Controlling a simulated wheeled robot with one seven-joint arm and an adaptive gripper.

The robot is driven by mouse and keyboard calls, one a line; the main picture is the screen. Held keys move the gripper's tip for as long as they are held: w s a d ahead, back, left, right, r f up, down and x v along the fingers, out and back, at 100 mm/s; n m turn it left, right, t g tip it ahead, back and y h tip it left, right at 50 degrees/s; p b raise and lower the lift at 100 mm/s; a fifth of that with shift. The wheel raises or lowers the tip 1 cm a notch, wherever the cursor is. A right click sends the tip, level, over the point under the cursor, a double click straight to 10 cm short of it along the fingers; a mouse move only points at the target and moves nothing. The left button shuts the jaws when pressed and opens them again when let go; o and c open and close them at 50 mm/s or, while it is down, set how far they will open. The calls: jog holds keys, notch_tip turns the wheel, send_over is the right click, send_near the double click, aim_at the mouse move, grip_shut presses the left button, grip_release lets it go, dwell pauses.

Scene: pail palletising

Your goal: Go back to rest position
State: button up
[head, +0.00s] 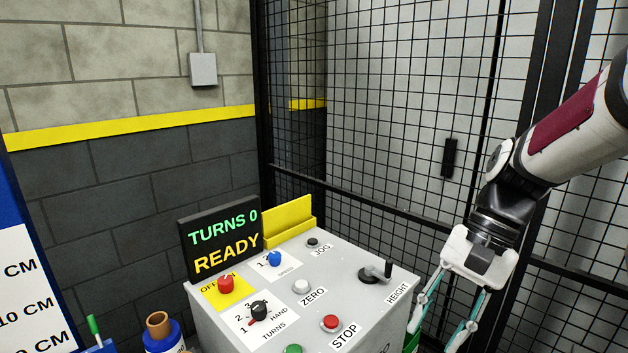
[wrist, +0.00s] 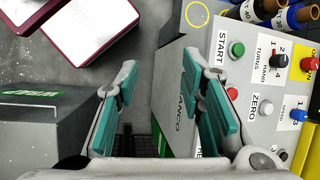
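My gripper (head: 448,312) hangs at the right of the head view, just right of the control console (head: 325,278), pointing down. The console's side, the floor and a dark grid show beyond the fingers. The arm is bent, coming in from the upper right. The display (head: 222,240) on the console reads "TURNS 0" and "READY".
The console carries a red STOP button (head: 331,322), a green button (head: 293,349), knobs and a HEIGHT crank (head: 377,273). A black mesh fence (head: 400,120) stands close behind the arm. A white-and-maroon object (wrist: 90,25) and a dark grey box (wrist: 45,130) lie left in the wrist view.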

jog(key=s+d+r+n+t+h+p, duration=0.1)
jog(key=s+r+n+t+h, duration=0.1)
jog(key=s, duration=0.4)
jog(key=s+r+n+t+h+p, duration=0.1)
jog(key=s+r+n+t+h, duration=0.1)
jog(key=s+r+n+t, duration=0.2)
jog(key=s+n, duration=0.1)
jog(key=s, duration=0.2)
jog(key=shift+s+d+r+t+h, duration=0.15)
jog(key=shift+d+r+t+h, duration=0.15)
jog(key=shift+d+r+h, duration=0.1)
jog(key=shift+a, duration=0.1)
